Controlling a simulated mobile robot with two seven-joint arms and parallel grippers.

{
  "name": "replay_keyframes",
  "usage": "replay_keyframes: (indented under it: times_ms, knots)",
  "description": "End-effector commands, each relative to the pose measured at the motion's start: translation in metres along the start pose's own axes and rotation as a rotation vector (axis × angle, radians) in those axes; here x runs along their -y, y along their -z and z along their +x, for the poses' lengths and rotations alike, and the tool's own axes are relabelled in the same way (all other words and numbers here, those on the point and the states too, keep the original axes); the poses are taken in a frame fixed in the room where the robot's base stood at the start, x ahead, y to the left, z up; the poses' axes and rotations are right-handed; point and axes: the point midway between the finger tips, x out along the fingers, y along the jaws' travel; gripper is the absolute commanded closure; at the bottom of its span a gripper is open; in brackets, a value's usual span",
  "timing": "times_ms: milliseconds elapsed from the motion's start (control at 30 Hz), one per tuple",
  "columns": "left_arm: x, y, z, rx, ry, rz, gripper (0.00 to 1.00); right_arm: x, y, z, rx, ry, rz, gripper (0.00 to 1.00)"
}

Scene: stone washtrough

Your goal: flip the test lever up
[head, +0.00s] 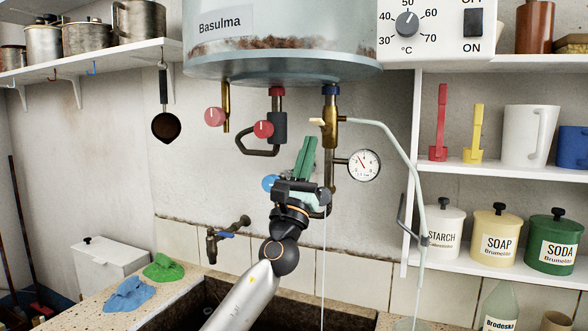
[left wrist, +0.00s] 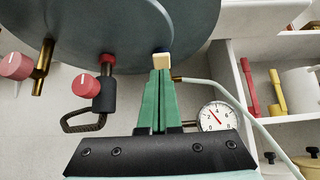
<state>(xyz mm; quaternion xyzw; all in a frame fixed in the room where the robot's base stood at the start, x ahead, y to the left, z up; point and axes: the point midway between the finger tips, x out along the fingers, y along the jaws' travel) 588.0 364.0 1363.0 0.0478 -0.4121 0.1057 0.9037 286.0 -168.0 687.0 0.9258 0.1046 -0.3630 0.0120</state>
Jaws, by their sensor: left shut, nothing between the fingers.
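The small cream lever (head: 317,121), which I take to be the test lever, sticks out to the left from the brass valve (head: 330,135) under the boiler. It looks about level. In the left wrist view the lever's cream end (left wrist: 162,61) shows just beyond my fingertips. My left gripper (head: 309,139) is shut and empty, its green fingers pointing up just below the lever. It also fills the middle of the left wrist view (left wrist: 160,73). I cannot tell whether the fingertips touch the lever. The fingers hide part of the valve in the wrist view. My right gripper is not in view.
The boiler (head: 280,68) hangs close above. Red knobs (head: 215,117) (head: 264,129) are to the left. A pressure gauge (head: 364,165) and a pale hose (head: 398,150) are to the right. A blue knob (head: 269,183) is partly behind my gripper. Shelves (head: 480,168) stand farther right.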

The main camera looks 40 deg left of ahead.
Motion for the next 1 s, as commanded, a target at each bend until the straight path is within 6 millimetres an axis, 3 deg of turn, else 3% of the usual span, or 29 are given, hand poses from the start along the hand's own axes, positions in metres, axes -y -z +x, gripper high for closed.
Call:
replay_keyframes:
  times_ms: [67, 300, 633, 1000]
  knots:
    - [-0.005, 0.012, -0.013, -0.001, 0.001, 0.0, 1.0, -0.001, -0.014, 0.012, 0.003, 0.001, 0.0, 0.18]
    - [-0.005, -0.027, -0.028, 0.002, 0.004, 0.001, 1.0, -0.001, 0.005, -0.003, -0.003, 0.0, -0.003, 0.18]
    - [-0.005, -0.065, -0.058, 0.0, 0.003, -0.001, 1.0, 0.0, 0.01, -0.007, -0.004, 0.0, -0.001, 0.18]
    - [-0.005, -0.075, -0.065, 0.0, 0.002, -0.001, 1.0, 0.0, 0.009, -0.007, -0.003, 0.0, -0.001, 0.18]
